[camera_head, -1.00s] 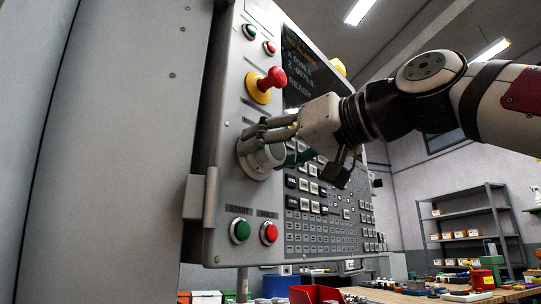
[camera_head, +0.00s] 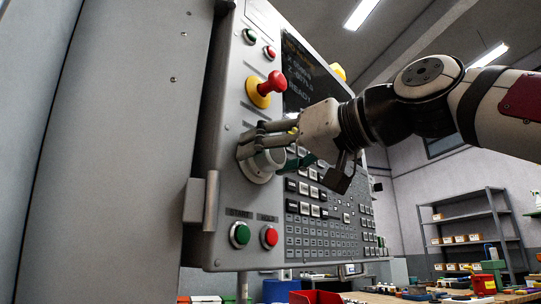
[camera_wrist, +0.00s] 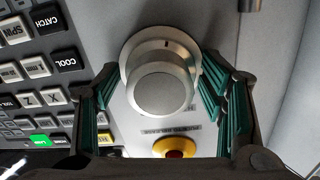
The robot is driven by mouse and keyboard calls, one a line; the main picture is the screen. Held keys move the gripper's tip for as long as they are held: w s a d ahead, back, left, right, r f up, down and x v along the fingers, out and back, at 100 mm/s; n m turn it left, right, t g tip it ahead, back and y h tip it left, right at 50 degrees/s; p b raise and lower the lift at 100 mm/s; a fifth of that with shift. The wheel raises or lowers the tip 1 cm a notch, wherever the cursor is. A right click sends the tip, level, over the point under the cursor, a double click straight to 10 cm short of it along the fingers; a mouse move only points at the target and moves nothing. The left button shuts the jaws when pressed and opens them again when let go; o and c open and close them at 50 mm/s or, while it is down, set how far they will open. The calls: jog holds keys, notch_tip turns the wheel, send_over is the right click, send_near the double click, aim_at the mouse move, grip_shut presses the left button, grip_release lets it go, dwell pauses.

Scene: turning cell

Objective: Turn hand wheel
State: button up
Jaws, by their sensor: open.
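The hand wheel is a round grey metal knob on the machine's control panel. It shows in the head view (camera_head: 262,163), partly covered by my fingers, and in full in the wrist view (camera_wrist: 160,88). A dark mark sits on its outer ring at the top in the wrist view. My gripper (camera_head: 258,142) is at the wheel. In the wrist view my gripper (camera_wrist: 162,98) is open, with a green-padded finger on either side of the wheel. Gaps show between the pads and the knob, though the right finger is close to the ring.
A red mushroom button on a yellow base (camera_head: 265,88) sits above the wheel. Green (camera_head: 240,234) and red (camera_head: 269,236) buttons lie below it. A keypad (camera_head: 325,220) and a screen (camera_head: 310,75) are to the right. A vertical handle (camera_head: 211,200) stands at the panel's left edge.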

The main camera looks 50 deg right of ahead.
jog(key=s+a, duration=0.1)
jog(key=s, duration=1.1)
jog(key=shift+w, duration=0.1)
jog(key=w+a+f+n+g+y, duration=0.1)
jog(key=w+a+f+g, duration=0.25)
jog(key=f, duration=0.55)
jog(key=w+a+f+g+y, duration=0.15)
jog(key=w+a+f, duration=0.25)
jog(key=f, duration=0.5)
jog(key=w+a+f+n+g, duration=0.1)
jog(key=w+a+f+g, duration=0.25)
jog(key=f, duration=0.45)
jog(key=s+a+f+g, duration=0.1)
jog(key=s+f+g, duration=0.2)
jog(key=f, duration=0.6)
jog(key=s+a+f+g, duration=0.2)
jog(key=s+f+g, duration=0.1)
jog(key=f, duration=0.5)
jog(key=s+a+f+g, duration=0.1)
jog(key=s+f+g, duration=0.25)
jog(key=f, duration=0.55)
notch_tip(320, 180, up, 34)
jog(key=t+p, duration=0.4)
jog(key=p, duration=2.8)
jog(key=shift+w+r+n+h, duration=0.2)
jog(key=shift+w+n+h, duration=0.2)
jog(key=shift+h, duration=0.05)
